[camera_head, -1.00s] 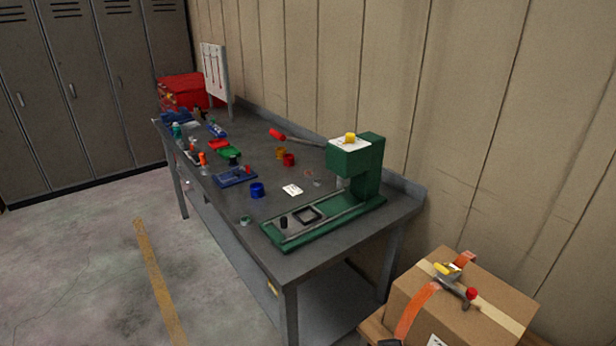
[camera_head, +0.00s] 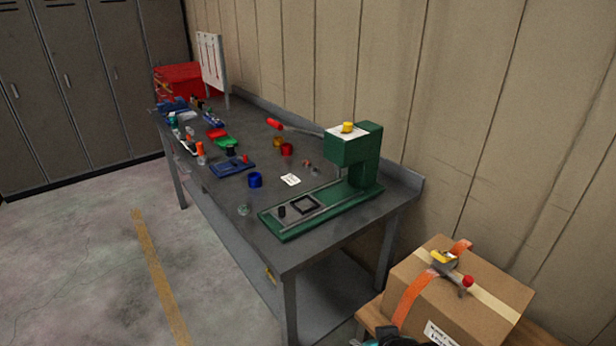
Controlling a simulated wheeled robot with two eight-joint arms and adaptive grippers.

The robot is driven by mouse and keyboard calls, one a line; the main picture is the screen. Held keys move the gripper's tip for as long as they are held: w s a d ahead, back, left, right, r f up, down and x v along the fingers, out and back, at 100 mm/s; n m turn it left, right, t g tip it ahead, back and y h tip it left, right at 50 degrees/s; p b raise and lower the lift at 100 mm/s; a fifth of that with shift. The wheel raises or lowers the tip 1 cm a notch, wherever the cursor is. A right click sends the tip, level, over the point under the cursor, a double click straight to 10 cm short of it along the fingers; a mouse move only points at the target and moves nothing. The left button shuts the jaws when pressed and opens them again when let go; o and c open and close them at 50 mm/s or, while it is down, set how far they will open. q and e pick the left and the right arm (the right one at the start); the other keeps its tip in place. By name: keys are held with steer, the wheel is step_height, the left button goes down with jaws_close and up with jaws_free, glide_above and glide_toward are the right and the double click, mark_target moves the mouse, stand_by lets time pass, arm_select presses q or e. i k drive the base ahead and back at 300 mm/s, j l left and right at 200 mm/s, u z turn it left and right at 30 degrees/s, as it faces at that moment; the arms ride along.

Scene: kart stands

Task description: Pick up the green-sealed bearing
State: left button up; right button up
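A small ring with a greenish face (camera_head: 243,210), which looks like the green-sealed bearing, lies on the grey workbench (camera_head: 285,252) near its front edge. It is left of the green press (camera_head: 352,165) and its base. Two other small rings, one reddish (camera_head: 307,163) and one greyish (camera_head: 315,171), lie behind the press base.
A blue cup (camera_head: 255,180), a white card (camera_head: 290,180), red (camera_head: 287,149) and yellow (camera_head: 278,142) cups and a blue tray (camera_head: 232,168) stand around the bearing. A strapped cardboard box (camera_head: 490,290) is at lower right. Floor left of the bench is clear.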

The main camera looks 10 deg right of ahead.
mark_target(244, 210)
steer(key=i+j+z, duration=0.15)
steer(key=z, duration=0.75)
steer(key=i+j+z, duration=0.15)
steer(key=j+z, duration=0.2)
steer(key=j, duration=0.25)
steer(key=i+j+z, duration=0.1)
steer(key=j+z, duration=0.2)
steer(key=j, duration=0.3)
steer(key=j+z, duration=0.35)
steer(key=j, duration=0.25)
